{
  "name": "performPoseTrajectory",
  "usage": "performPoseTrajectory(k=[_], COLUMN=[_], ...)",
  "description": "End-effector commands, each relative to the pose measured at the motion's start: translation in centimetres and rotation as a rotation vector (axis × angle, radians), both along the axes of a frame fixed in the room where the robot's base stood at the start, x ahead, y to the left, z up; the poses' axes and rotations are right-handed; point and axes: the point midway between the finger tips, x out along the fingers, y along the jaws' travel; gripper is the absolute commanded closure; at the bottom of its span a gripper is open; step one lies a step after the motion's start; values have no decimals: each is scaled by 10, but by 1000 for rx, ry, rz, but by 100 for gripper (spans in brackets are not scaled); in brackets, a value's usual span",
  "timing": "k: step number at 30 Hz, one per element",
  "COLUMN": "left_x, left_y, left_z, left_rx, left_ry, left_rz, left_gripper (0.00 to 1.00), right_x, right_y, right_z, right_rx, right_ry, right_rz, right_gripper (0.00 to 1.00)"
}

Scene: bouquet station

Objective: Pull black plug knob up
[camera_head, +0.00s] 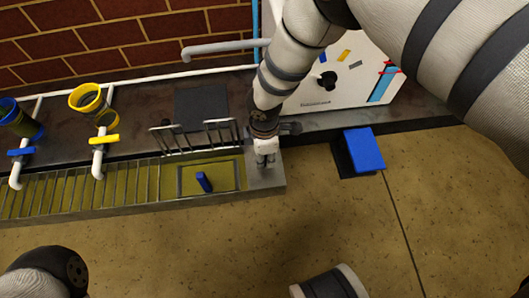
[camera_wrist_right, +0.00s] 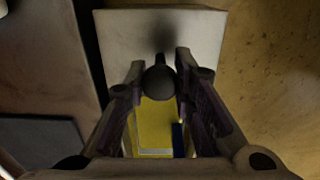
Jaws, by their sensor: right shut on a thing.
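The black plug knob (camera_wrist_right: 160,83) is a dark round ball in the right wrist view, between the two fingertips of my right gripper (camera_wrist_right: 160,79). The fingers are shut on it. A dark shadow falls on the pale grey block behind it. In the head view my right gripper (camera_head: 265,160) points down at the grey right end (camera_head: 266,180) of the long slatted trough, and the knob is hidden there. I cannot tell whether the knob is raised. My left gripper is not in view.
A yellow surface with a blue strip (camera_wrist_right: 154,135) shows between the fingers. A blue piece (camera_head: 204,182) is in the trough's framed opening, with wire racks (camera_head: 195,136) behind. Yellow (camera_head: 88,97) and blue funnels stand left. A blue-topped pedal (camera_head: 363,150) is on the floor right.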

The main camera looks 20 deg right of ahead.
Motion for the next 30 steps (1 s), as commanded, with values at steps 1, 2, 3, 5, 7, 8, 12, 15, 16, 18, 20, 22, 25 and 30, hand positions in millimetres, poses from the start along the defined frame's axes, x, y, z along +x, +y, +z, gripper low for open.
performPoseTrajectory(k=[1,2,3,5,7,8,12,15,16,18,20,22,25,30], left_x=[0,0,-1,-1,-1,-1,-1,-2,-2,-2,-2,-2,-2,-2], left_y=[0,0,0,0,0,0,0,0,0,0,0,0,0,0], left_z=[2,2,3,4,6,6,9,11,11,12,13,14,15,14], left_rx=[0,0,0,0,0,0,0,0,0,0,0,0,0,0], left_ry=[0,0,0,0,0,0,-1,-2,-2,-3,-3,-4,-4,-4], left_rz=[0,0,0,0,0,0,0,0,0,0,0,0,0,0], left_gripper=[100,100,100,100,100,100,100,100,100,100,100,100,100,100], right_x=[-1,-1,-1,-1,-1,-1,-1,-1,-1,-1,-1,-1,-1,-1], right_y=[0,0,0,0,0,0,0,0,0,0,0,0,0,0], right_z=[2,3,4,6,9,10,14,17,18,20,22,24,24,24], right_rx=[0,0,0,0,0,0,0,1,0,0,0,0,0,1], right_ry=[2,2,2,2,2,2,2,2,2,2,2,3,3,2], right_rz=[0,0,0,0,0,0,0,0,0,0,0,0,0,0], right_gripper=[93,93,93,93,93,93,93,93,93,93,93,93,66,53])
